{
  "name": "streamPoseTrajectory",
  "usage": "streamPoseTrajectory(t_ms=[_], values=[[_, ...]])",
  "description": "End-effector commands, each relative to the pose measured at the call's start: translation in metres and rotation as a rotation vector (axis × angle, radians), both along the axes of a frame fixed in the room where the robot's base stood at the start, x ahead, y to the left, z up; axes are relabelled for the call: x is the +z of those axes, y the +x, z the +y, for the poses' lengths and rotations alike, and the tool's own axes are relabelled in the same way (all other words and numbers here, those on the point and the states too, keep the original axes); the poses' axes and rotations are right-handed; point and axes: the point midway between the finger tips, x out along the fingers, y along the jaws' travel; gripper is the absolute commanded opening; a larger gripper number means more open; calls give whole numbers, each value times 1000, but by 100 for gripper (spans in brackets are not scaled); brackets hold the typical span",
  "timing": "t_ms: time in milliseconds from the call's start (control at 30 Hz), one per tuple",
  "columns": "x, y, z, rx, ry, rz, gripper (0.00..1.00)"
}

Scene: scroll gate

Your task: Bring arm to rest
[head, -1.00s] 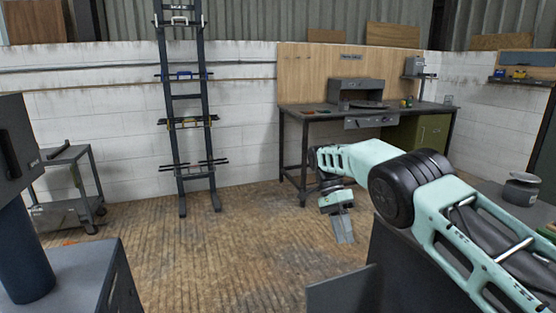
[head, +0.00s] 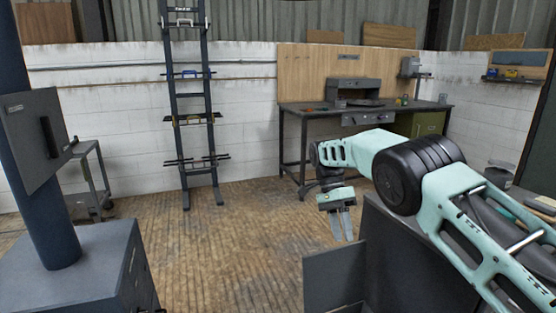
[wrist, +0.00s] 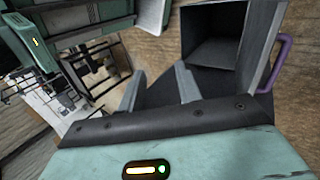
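My pale green arm reaches in from the right side of the head view, bent at a black joint. My gripper (head: 342,238) hangs at its end, fingers pointing down, above the wood floor and beside a dark grey box. In the wrist view my gripper (wrist: 161,88) shows two grey fingers apart, with nothing held between them.
The dark box (head: 334,277) stands just below my gripper; the wrist view shows an open dark compartment (wrist: 212,55) and a purple handle (wrist: 284,62). A blue post with a panel (head: 35,135) stands left. A workbench (head: 345,108) and rack (head: 190,100) stand behind. The middle floor is clear.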

Motion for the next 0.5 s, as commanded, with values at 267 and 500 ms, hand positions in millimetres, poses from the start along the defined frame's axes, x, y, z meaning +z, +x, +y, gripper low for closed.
streamPoseTrajectory(t_ms=[267, 500], values=[[10, -15, 12, 106, 131, -25, 34], [23, -49, 32, 293, 309, -70, 34]])
